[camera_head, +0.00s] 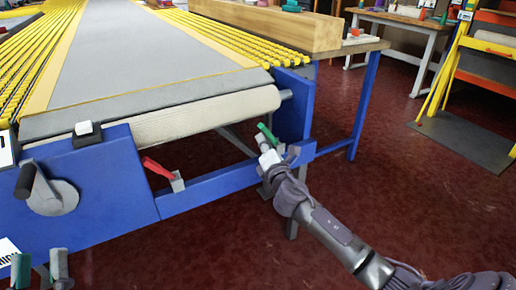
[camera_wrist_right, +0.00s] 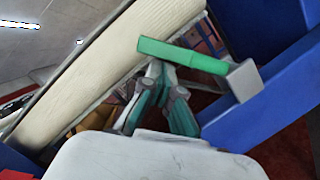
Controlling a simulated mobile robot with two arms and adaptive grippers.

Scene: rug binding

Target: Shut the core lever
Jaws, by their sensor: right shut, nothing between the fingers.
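A green lever (camera_head: 267,133) sits on a grey bracket (camera_wrist_right: 243,81) on the blue rail, near the right end of the pale roller. In the right wrist view the green lever (camera_wrist_right: 185,56) lies across, just past my fingertips; I cannot tell whether they touch it. My right gripper (camera_head: 265,148) is shut and empty beside it; its fingers also show in the wrist view (camera_wrist_right: 164,90). A red lever (camera_head: 157,167) stands tilted up on the same rail, further left. Neither lever is labelled as the core lever. My left gripper (camera_head: 40,270) is open at the bottom left corner.
The pale roller (camera_head: 205,116) runs below the grey-topped table edge. A hand crank (camera_head: 48,193) and a black block with a white button (camera_head: 88,132) are on the blue frame at left. The red floor to the right is clear up to a yellow rack (camera_head: 448,70).

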